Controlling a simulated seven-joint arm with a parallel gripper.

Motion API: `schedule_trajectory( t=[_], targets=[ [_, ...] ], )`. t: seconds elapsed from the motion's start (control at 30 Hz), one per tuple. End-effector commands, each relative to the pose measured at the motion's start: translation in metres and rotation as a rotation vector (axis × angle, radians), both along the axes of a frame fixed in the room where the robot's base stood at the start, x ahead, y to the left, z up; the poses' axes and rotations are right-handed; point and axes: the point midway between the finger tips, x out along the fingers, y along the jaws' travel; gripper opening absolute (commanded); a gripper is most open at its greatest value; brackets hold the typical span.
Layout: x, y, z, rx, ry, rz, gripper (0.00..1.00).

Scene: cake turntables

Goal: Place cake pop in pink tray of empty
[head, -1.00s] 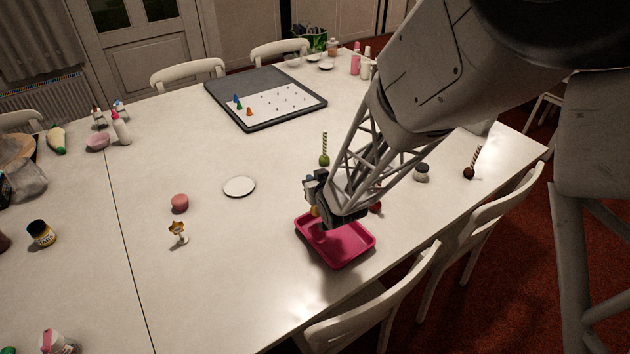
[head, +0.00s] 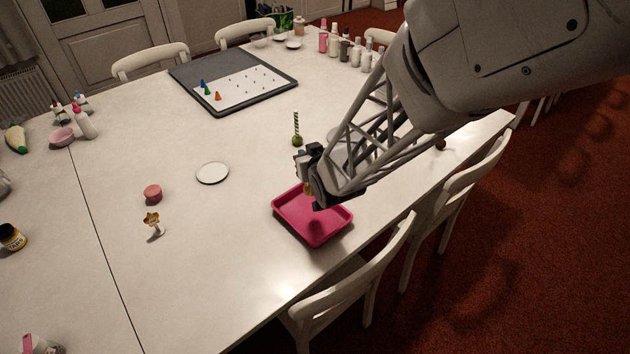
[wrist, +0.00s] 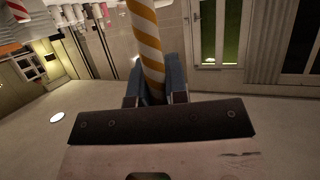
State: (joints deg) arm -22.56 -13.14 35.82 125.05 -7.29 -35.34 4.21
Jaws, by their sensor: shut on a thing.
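The pink tray (head: 298,222) lies near the table's front edge in the head view, and its visible floor is bare. My gripper (head: 309,182) is over the tray's back edge and hides part of it. A small yellowish piece (head: 307,189) shows under the gripper, seemingly part of the held cake pop. In the wrist view my gripper (wrist: 154,93) is shut on a yellow-and-white striped stick (wrist: 146,35), which runs up out of the frame. A green cake pop (head: 297,140) with a striped stick stands on the table behind the tray.
A white plate (head: 212,173), a pink round item (head: 153,193) and a small flower-topped stand (head: 154,224) are left of the tray. A dark board (head: 190,80) lies farther back. Bottles (head: 335,42) stand at the far end. Chairs (head: 345,305) line the front edge.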

Motion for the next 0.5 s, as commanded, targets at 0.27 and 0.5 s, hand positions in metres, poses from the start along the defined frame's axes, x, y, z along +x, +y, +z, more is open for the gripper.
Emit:
schedule_trajectory(
  t=[0.27, 0.5],
  targets=[
    [-0.0006, -0.0009, 0.0009, 0.000, 0.000, -0.001, 0.00],
    [-0.0003, -0.0007, -0.0068, 0.000, 0.001, -0.001, 0.00]
  ],
)
